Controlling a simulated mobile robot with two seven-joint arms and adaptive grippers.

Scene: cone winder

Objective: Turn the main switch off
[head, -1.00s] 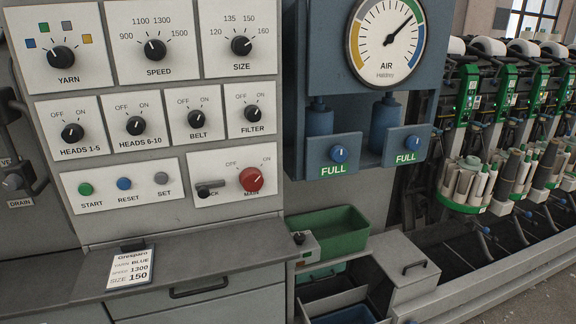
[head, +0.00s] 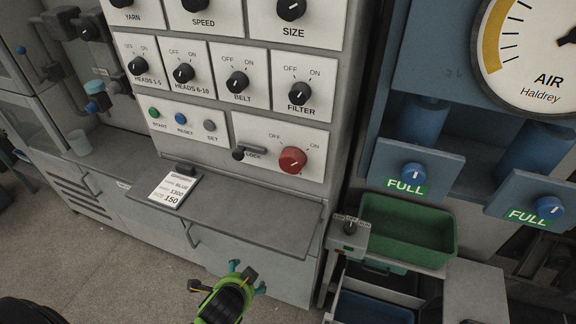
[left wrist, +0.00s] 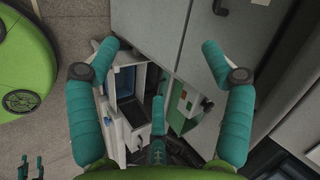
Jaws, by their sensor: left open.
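The main switch (head: 292,160) is a round red knob on a white plate in the head view, below and right of the panel's middle. Its pointer seems to turn up and right, toward ON. A dark lock lever (head: 241,153) lies roughly level on the same plate, left of the knob. My left gripper (head: 248,277) is low in the head view, below the shelf and well apart from the switch. In the left wrist view its teal fingers (left wrist: 160,62) are spread and empty. Small teal prongs (left wrist: 31,167) at bottom left may be my right gripper; their state is unclear.
A grey shelf (head: 255,223) juts out under the panel and carries an order card (head: 174,190). A green bin (head: 408,232) and blue cylinders with FULL knobs (head: 414,174) stand to the right. Open floor (head: 110,255) lies at lower left.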

